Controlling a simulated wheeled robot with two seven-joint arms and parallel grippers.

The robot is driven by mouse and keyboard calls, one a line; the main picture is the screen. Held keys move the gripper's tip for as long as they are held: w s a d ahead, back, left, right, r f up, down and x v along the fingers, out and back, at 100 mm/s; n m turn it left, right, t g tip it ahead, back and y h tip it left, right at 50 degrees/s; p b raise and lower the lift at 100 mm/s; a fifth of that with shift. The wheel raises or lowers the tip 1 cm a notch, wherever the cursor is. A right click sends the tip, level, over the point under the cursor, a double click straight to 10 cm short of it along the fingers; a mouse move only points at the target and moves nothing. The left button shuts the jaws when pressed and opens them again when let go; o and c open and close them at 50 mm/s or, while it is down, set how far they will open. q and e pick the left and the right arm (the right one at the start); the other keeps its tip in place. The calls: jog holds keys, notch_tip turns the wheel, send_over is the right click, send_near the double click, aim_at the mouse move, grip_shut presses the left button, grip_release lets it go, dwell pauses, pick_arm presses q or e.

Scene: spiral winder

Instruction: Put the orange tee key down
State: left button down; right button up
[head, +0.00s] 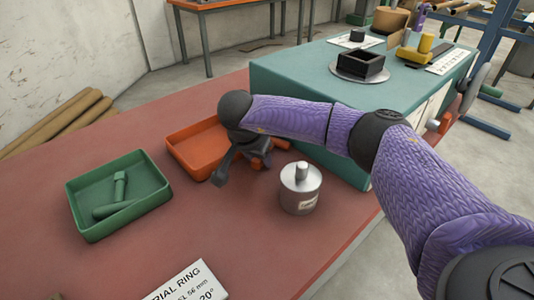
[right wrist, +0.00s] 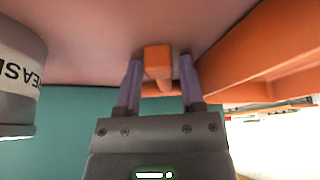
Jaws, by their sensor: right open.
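The orange tee key (right wrist: 157,62) shows in the right wrist view between the two purple fingers of my right gripper (right wrist: 159,75), with a gap on each side. My right gripper is open around it. In the head view my right gripper (head: 240,168) is low over the red table, at the right end of the orange tray (head: 185,158). Parts of the orange key (head: 280,143) show beside it, outside the tray; the rest is hidden by the gripper. Whether the key touches the table is hard to tell. My left gripper is not in view.
A silver grease tin (head: 300,190) stands close to the right of the gripper. A green tray (head: 120,220) with green tools is at the left. A white label card (head: 190,285) lies at the front. A teal bench (head: 300,85) rises behind. The middle front table is clear.

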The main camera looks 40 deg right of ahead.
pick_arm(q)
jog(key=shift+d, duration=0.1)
pick_arm(e)
jog(key=shift+r, duration=0.15)
jog(key=shift+c, duration=0.7)
jog(key=c, duration=0.5)
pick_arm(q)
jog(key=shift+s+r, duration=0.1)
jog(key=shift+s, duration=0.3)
pick_arm(e)
grip_shut()
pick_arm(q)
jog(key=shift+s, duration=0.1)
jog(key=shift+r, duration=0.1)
pick_arm(e)
jog(key=shift+r, duration=0.1)
